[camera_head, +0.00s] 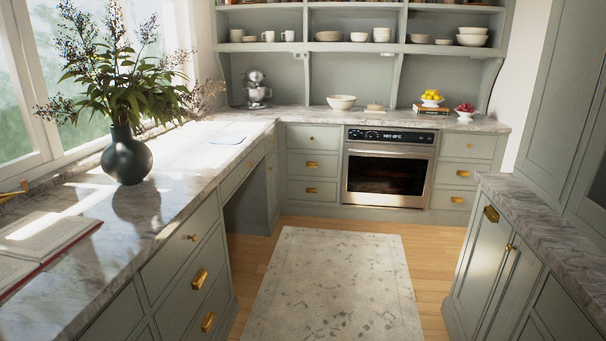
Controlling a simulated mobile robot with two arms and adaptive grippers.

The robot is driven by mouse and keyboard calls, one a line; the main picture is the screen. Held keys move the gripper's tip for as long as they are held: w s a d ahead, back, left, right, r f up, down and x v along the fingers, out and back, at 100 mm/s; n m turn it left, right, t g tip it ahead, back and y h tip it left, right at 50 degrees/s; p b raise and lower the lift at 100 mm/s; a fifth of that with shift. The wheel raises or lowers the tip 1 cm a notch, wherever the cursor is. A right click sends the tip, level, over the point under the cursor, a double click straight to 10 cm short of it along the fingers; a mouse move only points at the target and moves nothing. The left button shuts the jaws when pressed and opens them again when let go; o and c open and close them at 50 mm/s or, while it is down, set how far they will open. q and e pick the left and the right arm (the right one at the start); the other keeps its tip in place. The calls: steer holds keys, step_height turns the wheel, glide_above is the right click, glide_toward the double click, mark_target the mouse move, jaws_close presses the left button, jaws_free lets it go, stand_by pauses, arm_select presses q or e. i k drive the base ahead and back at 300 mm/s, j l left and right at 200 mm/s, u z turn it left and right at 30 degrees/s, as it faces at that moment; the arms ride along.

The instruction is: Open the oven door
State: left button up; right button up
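The oven (387,174) is built into the back run of grey-green cabinets, below the marble counter. Its door has a dark glass window in a steel frame and is closed. A steel bar (390,153) runs along the top of the door. A dark control panel (390,136) with a lit display sits above it. Neither of my grippers shows in the head view.
A patterned rug (335,285) lies on the wooden floor (430,262) before the oven, and the aisle there is clear. A long marble counter (190,170) with a dark vase (127,157) and an open book (45,240) runs along the left. A cabinet (495,265) stands right.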

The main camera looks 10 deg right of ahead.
mark_target(425, 157)
steer(key=i+l+z, duration=0.3)
steer(key=i, duration=0.35)
steer(key=i+l+z, duration=0.3)
steer(key=i, duration=0.4)
steer(key=i+z, duration=0.3)
steer(key=i, duration=0.35)
